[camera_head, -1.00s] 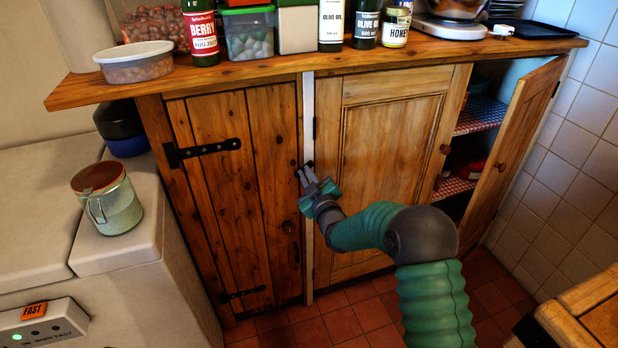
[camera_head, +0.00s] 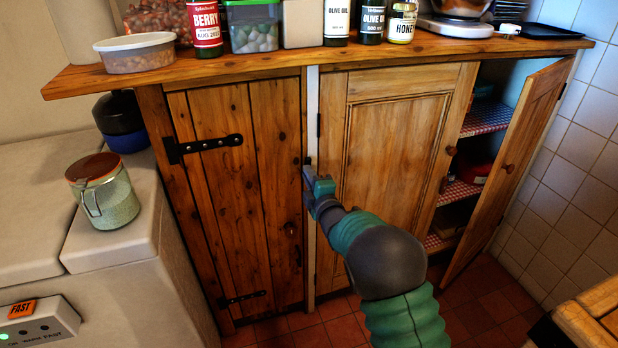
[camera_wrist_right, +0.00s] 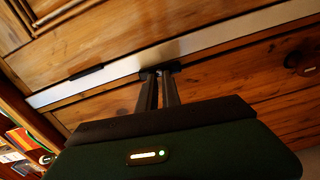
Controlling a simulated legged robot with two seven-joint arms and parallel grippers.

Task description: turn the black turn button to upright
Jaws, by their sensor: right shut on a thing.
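The black turn button (camera_head: 307,160) is on the pale strip between the left plank door and the middle panelled door. It is small and mostly hidden by my fingers, so its exact tilt is hard to tell. My right gripper (camera_head: 308,174) is at the strip with its fingers close together around the button. In the right wrist view the two dark fingers (camera_wrist_right: 160,75) reach the pale strip and are shut on the small black button (camera_wrist_right: 146,73). My left gripper is out of view.
The right-hand door (camera_head: 515,165) stands open, showing shelves. The counter (camera_head: 240,70) above holds bottles, tubs and a scale. A jar (camera_head: 110,200) stands on the pale unit at left.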

